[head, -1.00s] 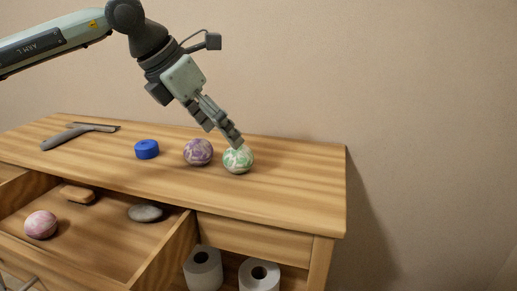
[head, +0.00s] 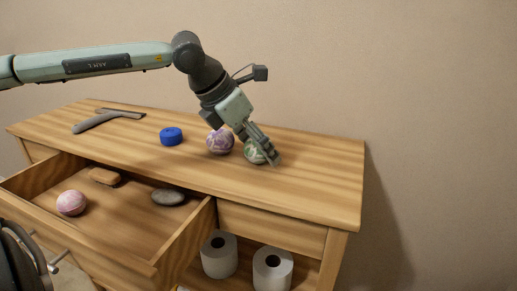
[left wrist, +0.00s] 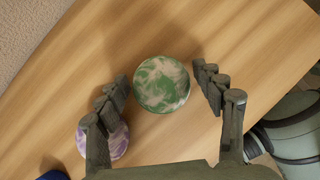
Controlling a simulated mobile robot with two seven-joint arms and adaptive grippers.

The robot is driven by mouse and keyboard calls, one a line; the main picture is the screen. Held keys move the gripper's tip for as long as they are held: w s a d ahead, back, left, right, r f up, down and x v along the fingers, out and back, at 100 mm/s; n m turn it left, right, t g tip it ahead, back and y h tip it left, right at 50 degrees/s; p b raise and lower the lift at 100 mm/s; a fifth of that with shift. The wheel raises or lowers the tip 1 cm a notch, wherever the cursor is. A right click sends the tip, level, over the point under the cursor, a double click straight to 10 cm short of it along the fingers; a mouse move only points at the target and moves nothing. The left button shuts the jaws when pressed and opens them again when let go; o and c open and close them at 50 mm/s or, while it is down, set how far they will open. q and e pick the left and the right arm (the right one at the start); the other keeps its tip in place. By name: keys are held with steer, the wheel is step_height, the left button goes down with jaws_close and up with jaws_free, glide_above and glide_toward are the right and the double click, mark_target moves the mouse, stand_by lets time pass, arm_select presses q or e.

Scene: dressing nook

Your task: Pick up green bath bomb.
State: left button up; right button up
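The green bath bomb (head: 252,153), a green and white marbled ball, rests on the wooden dresser top. My left gripper (head: 270,157) is lowered over it, and its fingers hide part of the ball in the head view. In the left wrist view, the green bath bomb (left wrist: 161,84) lies between the two spread fingers, with a visible gap on each side. The left gripper is open and holds nothing. My right gripper is not in view.
A purple and white ball (head: 220,141) sits close to the left of the green one. The open drawer (head: 127,213) holds a pink ball, a brown bar and a grey stone.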

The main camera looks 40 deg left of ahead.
arm_select(q)
steer(key=c, duration=1)
steer(key=shift+r, duration=0.15)
